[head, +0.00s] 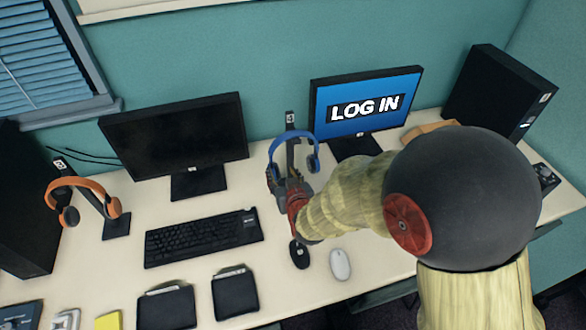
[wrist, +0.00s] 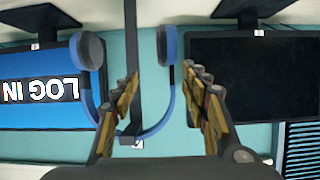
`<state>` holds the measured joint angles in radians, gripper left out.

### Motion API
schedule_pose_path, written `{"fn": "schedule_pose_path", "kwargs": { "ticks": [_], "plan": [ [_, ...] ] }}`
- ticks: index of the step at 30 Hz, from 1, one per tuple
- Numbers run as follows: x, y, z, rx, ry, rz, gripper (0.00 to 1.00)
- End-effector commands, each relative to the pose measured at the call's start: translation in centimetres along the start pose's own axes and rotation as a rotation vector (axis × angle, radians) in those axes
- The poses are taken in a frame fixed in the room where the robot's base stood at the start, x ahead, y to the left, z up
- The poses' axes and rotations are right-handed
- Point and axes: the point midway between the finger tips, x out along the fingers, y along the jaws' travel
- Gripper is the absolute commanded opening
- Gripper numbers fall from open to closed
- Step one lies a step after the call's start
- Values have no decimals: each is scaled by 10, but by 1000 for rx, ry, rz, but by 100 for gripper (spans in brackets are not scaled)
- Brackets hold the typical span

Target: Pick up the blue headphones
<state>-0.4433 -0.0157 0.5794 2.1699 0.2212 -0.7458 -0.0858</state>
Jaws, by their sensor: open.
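The blue headphones (head: 278,143) hang on a dark upright stand (head: 290,120) at the back of the desk, between the two monitors. The wrist view, upside down, shows their grey-padded ear cups (wrist: 167,46) and blue band curving around the post (wrist: 131,60). My gripper (head: 290,185) is at the headphones, low in front of the stand. In the wrist view my gripper (wrist: 162,76) has its fingers apart, with the post and one side of the band seen between them. Whether the fingers touch the headphones I cannot tell.
Orange headphones (head: 82,184) hang on another stand at the left. A dark monitor (head: 175,135) and a LOG IN monitor (head: 366,100) flank the blue headphones. A keyboard (head: 204,237), a black mouse (head: 299,254) and a white mouse (head: 340,265) lie in front.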

Motion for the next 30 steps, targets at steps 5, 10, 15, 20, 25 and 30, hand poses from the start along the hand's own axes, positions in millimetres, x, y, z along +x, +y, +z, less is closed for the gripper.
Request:
{"fn": "schedule_pose_path", "kwargs": {
  "ticks": [5,10,15,20,25,30],
  "plan": [
    [13,-7,10,-10,30,-1,45],
    [31,-7,10,-11,32,-1,45],
    [49,-10,11,-11,32,-1,45],
    [72,-14,12,-10,32,0,45],
    [85,-14,10,-10,33,-1,45],
    [85,-14,9,-10,32,-1,45]
  ]
}}
